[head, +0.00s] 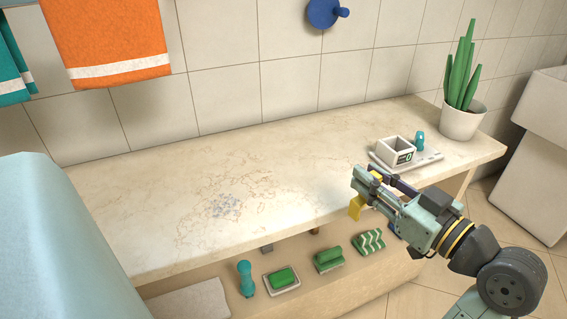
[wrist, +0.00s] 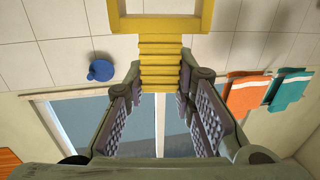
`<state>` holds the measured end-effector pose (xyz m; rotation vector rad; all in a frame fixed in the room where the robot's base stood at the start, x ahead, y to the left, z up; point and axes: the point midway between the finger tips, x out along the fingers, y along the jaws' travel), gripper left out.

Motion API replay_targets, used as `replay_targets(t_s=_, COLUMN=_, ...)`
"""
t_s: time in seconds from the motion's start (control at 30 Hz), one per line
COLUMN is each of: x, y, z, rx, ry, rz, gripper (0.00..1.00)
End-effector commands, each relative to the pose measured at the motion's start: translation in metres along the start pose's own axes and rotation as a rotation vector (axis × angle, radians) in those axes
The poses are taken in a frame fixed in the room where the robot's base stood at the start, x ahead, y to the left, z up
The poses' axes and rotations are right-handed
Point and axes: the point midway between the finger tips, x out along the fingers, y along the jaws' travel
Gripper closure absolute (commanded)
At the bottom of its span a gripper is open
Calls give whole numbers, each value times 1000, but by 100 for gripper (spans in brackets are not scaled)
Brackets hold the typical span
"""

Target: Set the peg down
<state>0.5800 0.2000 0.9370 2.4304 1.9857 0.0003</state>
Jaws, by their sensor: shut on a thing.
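The peg (wrist: 160,62) is a yellow piece with a ribbed shank and a wider frame-like end, only partly visible in the wrist view. My gripper (wrist: 160,82) is shut on its ribbed part, one finger at each side. In the head view, my gripper (head: 364,182) is in front of the counter's right part. The yellow peg (head: 355,207) shows below the fingertips there, in the air near the counter's front edge. The fingers and arm partly hide it, so its full shape cannot be told.
The marble counter (head: 250,190) is mostly bare. A white box (head: 396,151), a teal item (head: 419,141) and a tray (head: 432,158) are at its right, before a potted plant (head: 462,120). The shelf below holds green sponges (head: 328,257) and a teal bottle-like item (head: 246,280).

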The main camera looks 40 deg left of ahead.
Motion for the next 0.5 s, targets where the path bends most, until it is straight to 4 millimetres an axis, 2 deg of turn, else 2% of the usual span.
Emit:
replay_targets(t_s=0.03, x=-1, y=-21, z=0, rx=-2, ry=1, rz=-54, gripper=100)
replay_targets(t_s=0.1, x=-4, y=-45, z=0, rx=1, ry=0, rz=-117, gripper=100)
replay_targets(t_s=0.2, x=-7, y=-67, z=1, rx=3, ry=0, rz=-174, gripper=100)
replay_targets(t_s=0.37, x=4, y=-77, z=2, rx=7, ry=1, rz=-209, gripper=100)
replay_targets(t_s=0.5, x=38, y=-72, z=3, rx=10, ry=0, rz=-212, gripper=100)
